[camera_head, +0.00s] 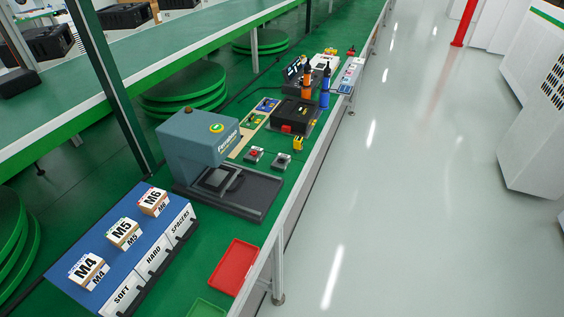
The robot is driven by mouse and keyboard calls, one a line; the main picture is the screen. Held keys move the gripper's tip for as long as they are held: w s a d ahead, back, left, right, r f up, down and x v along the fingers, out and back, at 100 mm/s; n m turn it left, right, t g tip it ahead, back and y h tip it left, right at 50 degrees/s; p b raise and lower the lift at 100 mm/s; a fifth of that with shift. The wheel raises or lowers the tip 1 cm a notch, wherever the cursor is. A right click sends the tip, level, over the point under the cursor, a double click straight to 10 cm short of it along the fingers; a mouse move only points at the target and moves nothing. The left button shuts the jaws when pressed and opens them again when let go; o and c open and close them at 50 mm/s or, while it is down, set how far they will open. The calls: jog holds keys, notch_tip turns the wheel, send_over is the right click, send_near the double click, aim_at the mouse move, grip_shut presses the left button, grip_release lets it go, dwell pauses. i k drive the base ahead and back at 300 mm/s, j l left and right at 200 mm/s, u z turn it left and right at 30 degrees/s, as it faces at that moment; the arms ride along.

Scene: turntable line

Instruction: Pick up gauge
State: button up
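I cannot tell for sure which item is the gauge. Two small grey blocks with darker tops stand on the green bench (215,232) right of the press: one with a red spot (254,154) and one greyish (282,160). A small yellow item (298,144) stands just beyond them near the bench's right edge. All are small in the picture and nothing is touching them. My gripper is not in view.
A grey-blue press (198,150) stands on the near bench. A red tray (234,266) lies in front. A black case (294,112) and orange and blue bottles stand farther back.

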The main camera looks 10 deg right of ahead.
aim_at(298, 142)
jog(key=l+u, duration=0.1)
jog(key=u, duration=0.45)
jog(key=l+u, duration=0.35)
jog(key=l, duration=0.35)
jog(key=l+u, duration=0.35)
jog(key=l, duration=1.25)
